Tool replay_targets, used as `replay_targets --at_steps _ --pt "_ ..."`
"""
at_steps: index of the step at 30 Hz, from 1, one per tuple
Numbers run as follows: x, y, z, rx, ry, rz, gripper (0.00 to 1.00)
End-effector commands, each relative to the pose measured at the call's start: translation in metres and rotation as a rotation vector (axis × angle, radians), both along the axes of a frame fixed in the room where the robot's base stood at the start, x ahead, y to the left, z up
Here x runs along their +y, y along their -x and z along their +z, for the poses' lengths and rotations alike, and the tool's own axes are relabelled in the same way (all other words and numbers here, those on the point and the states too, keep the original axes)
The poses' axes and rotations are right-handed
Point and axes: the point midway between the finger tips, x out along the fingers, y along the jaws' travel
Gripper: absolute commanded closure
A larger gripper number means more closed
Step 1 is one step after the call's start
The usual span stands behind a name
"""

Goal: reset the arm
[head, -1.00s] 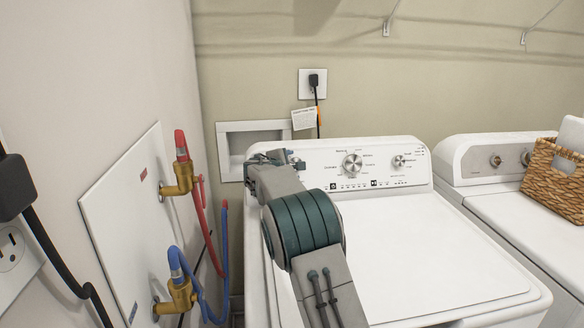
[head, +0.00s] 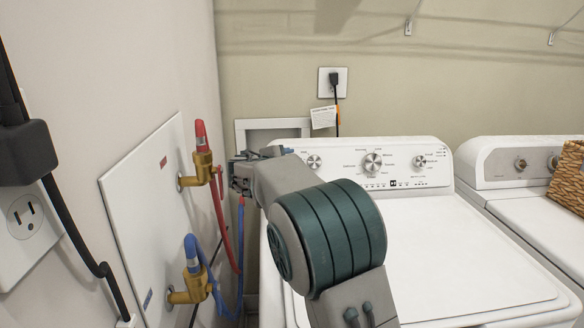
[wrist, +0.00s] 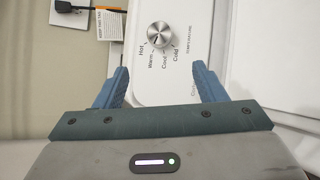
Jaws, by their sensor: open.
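My gripper (wrist: 161,90) is open and empty in the wrist view, its two blue fingers spread apart. Beyond the gap between them is a washer dial (wrist: 160,36) marked Hot, Warm, Cool and Cold. In the head view my gripper (head: 240,172) is small and partly hidden by my own wrist. It is at the left end of the washer's control panel, near the red hose. The white washer (head: 470,250) stands with its lid shut, and my arm crosses in front of its left side.
A valve panel (head: 130,190) with a red-handled valve (head: 202,160) and a blue-handled valve (head: 192,275) is on the left wall. A black plug (head: 22,152) sits left of it. A second white machine (head: 500,165) with a wicker basket (head: 570,180) stands at right.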

Motion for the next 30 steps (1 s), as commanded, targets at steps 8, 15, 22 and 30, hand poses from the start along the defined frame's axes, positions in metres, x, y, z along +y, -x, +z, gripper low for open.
replay_targets --at_steps 8,15,22,30 --pt "-0.016 0.013 0.003 0.014 -0.060 -0.037 0.36" --pt "-0.084 0.103 0.000 0.090 -0.398 -0.252 0.36" --pt "-0.116 0.217 -0.015 0.153 -0.761 -0.494 0.36" --pt "-0.111 0.349 -0.038 0.196 -1.155 -0.780 0.36"
